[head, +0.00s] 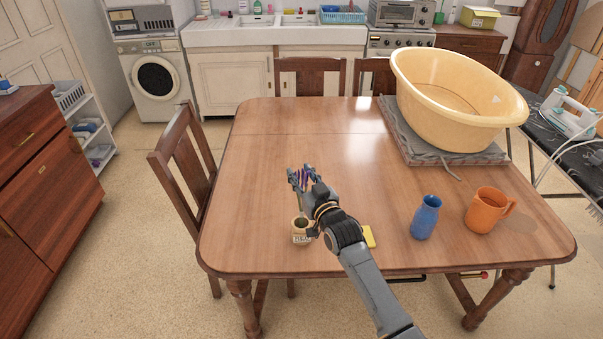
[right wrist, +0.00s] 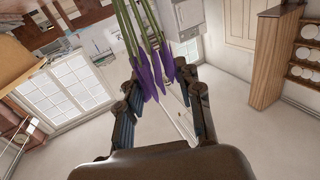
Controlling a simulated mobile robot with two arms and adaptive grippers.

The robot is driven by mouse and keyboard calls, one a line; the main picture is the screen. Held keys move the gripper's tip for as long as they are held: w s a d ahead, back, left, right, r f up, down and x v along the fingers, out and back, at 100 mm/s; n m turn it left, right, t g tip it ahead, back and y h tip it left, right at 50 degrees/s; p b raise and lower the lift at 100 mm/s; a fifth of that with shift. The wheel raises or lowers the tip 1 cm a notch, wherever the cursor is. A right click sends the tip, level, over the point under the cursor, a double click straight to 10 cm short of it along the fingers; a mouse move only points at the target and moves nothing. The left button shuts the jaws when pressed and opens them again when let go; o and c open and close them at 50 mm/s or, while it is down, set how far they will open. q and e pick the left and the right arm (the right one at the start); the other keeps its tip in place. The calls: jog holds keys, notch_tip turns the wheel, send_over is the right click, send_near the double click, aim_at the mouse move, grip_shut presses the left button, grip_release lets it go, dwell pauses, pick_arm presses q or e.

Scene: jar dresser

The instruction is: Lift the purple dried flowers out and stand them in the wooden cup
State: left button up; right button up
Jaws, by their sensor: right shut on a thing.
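The purple dried flowers (head: 303,175) are held in my right gripper (head: 301,178) above the table's near left part. The right wrist view shows purple heads (right wrist: 156,75) between the fingers, with green stems running out of the top of the picture. A small beige labelled pot (head: 301,238) with a dark opening stands just below the gripper. A thin stem shows above the pot; I cannot tell whether its end is still inside. My left gripper is out of view.
A yellow item (head: 369,237) lies partly behind my right arm. A large cream basin (head: 445,110) sits on a grey folded cloth (head: 398,140) at the back right. The table's (head: 265,150) middle and back left are clear.

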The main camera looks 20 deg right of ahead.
jog(key=shift+f, duration=0.15)
jog(key=o, duration=1.1)
jog(key=shift+s, duration=0.2)
jog(key=s+d, duration=0.1)
jog(key=s, duration=1)
jog(key=shift+s+d, duration=0.2)
jog(key=shift+s, duration=0.1)
